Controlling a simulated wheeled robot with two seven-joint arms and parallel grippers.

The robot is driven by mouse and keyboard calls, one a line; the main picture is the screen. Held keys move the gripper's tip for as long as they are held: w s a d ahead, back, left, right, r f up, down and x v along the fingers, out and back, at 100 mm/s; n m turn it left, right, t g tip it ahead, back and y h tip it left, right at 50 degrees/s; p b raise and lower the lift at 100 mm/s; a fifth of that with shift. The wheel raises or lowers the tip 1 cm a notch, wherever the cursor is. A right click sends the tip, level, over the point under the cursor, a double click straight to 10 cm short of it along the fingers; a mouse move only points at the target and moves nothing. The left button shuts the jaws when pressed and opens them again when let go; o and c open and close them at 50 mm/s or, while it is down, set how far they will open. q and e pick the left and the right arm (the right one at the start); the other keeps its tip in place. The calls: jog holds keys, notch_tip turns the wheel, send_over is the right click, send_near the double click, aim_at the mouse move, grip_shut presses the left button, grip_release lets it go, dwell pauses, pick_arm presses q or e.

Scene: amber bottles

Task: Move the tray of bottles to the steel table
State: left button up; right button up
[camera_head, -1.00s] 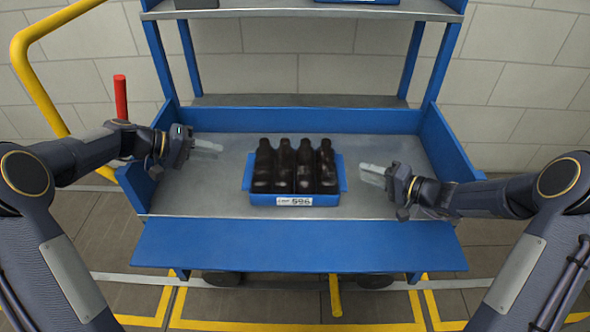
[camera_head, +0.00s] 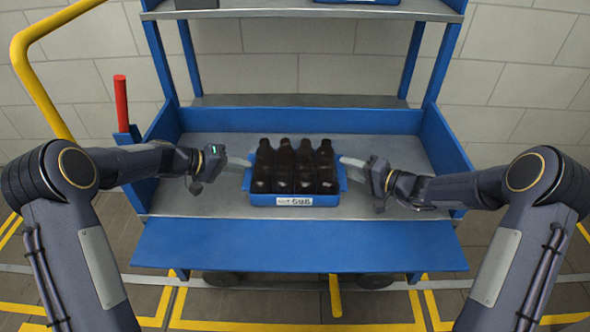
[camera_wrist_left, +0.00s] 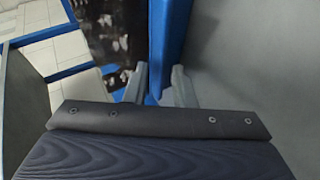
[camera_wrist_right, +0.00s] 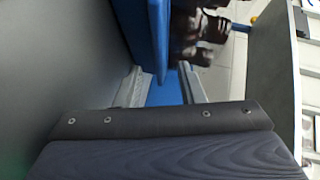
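The blue tray (camera_head: 262,199) sits on the grey shelf of a blue cart, a white label on its front. It holds several dark bottles (camera_head: 283,168), upright in the head view. My left gripper (camera_head: 242,163) is at the tray's left end and my right gripper (camera_head: 348,162) at its right end. In the left wrist view, the fingers (camera_wrist_left: 160,86) are apart with a blue tray edge (camera_wrist_left: 166,45) between or just beyond them. In the right wrist view, the fingers (camera_wrist_right: 162,84) are also apart, with blue between them. Contact with the tray is unclear. No separate steel table is identifiable.
The cart's grey shelf (camera_head: 200,200) has bare room around the tray. Blue side walls, a back rail and posts surround it, with an upper shelf (camera_head: 300,12) above. A blue front panel (camera_head: 300,245) slopes toward me. A yellow rail (camera_head: 36,75) stands at the left.

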pick_arm(q)
jog(key=shift+c, duration=0.4)
pick_arm(e)
jog(key=shift+c, duration=0.3)
pick_arm(q)
grip_shut()
pick_arm(e)
jog(key=c, duration=0.5)
grip_shut()
